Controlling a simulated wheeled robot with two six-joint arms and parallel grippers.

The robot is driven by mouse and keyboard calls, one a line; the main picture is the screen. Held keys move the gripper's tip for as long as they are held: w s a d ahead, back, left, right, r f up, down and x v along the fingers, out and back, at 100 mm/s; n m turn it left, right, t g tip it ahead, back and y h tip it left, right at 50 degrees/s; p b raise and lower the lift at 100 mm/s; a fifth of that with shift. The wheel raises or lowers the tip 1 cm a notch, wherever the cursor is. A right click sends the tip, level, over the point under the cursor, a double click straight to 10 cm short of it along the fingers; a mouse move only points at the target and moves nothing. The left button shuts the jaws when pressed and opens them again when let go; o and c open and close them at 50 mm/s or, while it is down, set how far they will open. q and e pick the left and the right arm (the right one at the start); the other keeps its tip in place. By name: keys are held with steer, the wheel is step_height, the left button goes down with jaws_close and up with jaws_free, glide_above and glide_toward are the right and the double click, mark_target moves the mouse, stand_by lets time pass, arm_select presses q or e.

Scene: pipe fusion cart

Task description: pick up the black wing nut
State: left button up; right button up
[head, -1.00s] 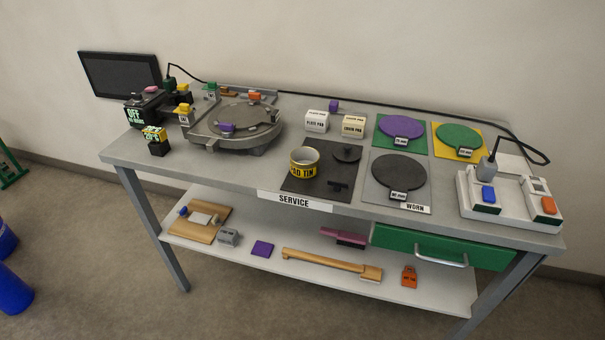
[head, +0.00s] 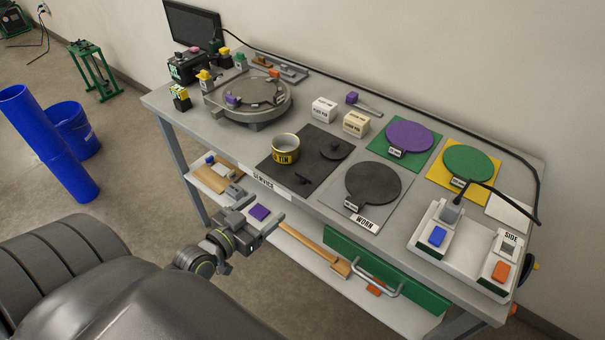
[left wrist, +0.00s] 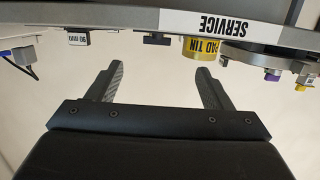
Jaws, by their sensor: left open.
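The black wing nut (head: 303,168) lies on the dark mat (head: 281,175) at the bench's front, right of the yellow-labelled pad tin (head: 285,149). A small dark shape (left wrist: 156,39) in the upside-down left wrist view appears to be the wing nut, beyond the gap between my fingers. My left gripper (head: 265,212) is open and empty, in front of the bench's front edge and apart from the wing nut. Its two fingers also show spread in the left wrist view (left wrist: 155,76). My right gripper is not in view.
A black disc with a knob (head: 337,149) lies behind the wing nut. A worn dark pad (head: 373,184) is to the right. The SERVICE label (head: 272,179) marks the front edge. A lower shelf (head: 310,262) and green drawer (head: 385,275) lie below.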

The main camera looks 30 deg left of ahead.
mark_target(302, 177)
arm_select(q)
steer(key=w, duration=0.8)
steer(key=w+d+f+p, duration=0.1)
steer(key=w, duration=0.2)
steer(key=shift+w+d, duration=0.1)
steer(key=shift+w, duration=0.3)
steer(key=w, duration=0.5)
steer(key=shift+d+f+p, duration=0.25)
steer(key=shift+p, duration=0.1)
steer(key=shift+w, duration=0.35)
steer(key=shift+s, duration=0.1)
steer(key=shift+c, duration=0.2)
steer(key=c, duration=1)
